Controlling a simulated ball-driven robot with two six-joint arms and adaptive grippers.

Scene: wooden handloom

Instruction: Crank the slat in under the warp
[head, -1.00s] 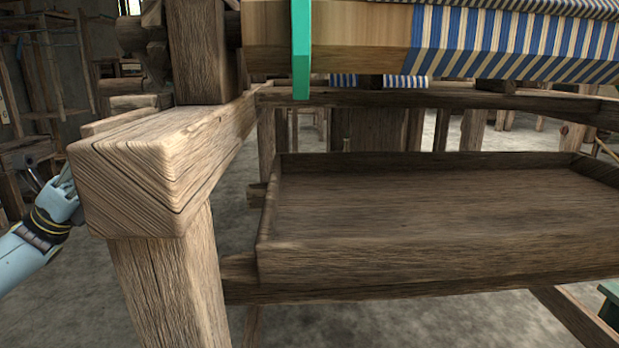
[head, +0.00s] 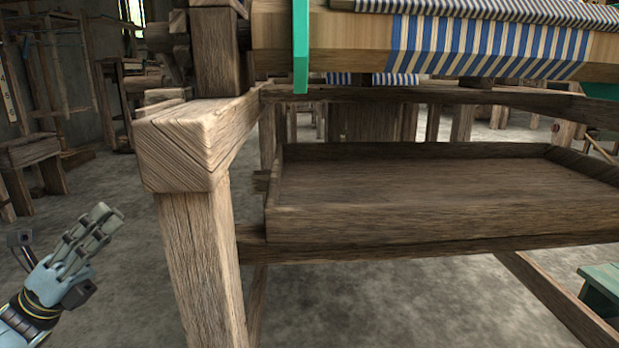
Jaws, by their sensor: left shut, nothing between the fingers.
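The blue-and-white striped warp (head: 490,46) is wound on the pale wooden beam (head: 355,42) at the top right. A green upright strip (head: 300,45) hangs in front of the beam's left part. I cannot make out a separate slat or a crank for certain. My left gripper (head: 103,222) is at the lower left, shut and empty, fingers pointing up and right. It is clear of the loom's front left post (head: 200,260), with floor showing between. My right gripper is not in view.
The loom's thick side rail (head: 190,140) ends close to the post's top. A shallow wooden tray (head: 400,215) spans the loom's lower part. A green stool (head: 602,285) stands at the right edge. Grey floor (head: 120,300) is open at lower left.

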